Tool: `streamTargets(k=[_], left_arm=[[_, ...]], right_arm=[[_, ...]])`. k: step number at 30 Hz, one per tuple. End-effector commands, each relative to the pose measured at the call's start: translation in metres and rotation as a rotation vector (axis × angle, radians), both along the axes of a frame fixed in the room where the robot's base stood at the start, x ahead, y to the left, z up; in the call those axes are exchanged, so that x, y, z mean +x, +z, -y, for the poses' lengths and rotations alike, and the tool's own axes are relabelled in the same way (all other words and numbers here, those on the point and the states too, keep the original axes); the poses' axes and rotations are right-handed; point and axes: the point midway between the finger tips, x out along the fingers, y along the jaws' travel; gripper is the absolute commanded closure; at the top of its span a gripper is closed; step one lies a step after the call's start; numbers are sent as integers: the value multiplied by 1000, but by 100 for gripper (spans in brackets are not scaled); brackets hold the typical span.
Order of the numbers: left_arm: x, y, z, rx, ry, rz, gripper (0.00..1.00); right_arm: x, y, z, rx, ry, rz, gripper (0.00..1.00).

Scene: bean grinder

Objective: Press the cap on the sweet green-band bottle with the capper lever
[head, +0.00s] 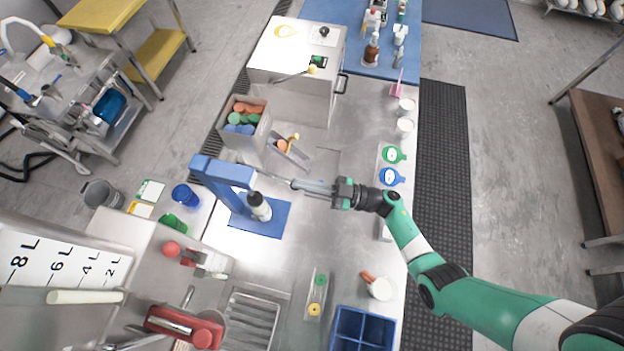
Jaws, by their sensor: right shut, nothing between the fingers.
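The blue capper (222,172) stands on a blue base plate (272,228) left of the middle of the steel table. A small dark bottle with a pale band and light top (260,207) stands on the plate under the capper's head. I cannot make out a green band on it. A thin capper lever (268,177) appears to reach right from the capper head. My right gripper (296,184) is shut and empty, its fingertips at or close to the lever's end. Whether they touch cannot be told. My left gripper is not in view.
A bin of colored caps (244,112) and a steel box (296,62) stand behind. Green and blue round items (393,155) and white cups (405,105) line the right edge. A blue divided tray (362,328) sits in front. Table right of the plate is mostly clear.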

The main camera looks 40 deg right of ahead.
Motion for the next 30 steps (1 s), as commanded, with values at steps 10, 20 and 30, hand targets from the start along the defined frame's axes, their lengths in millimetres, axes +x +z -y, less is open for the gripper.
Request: streamTargets(k=[10,20,30], left_arm=[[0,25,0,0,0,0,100],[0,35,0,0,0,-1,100],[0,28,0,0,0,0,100]], right_arm=[[-2,4,-4,-30,-7,-52,100],[-37,17,21,-3,4,-11,100],[-75,5,49,-3,11,-6,100]])
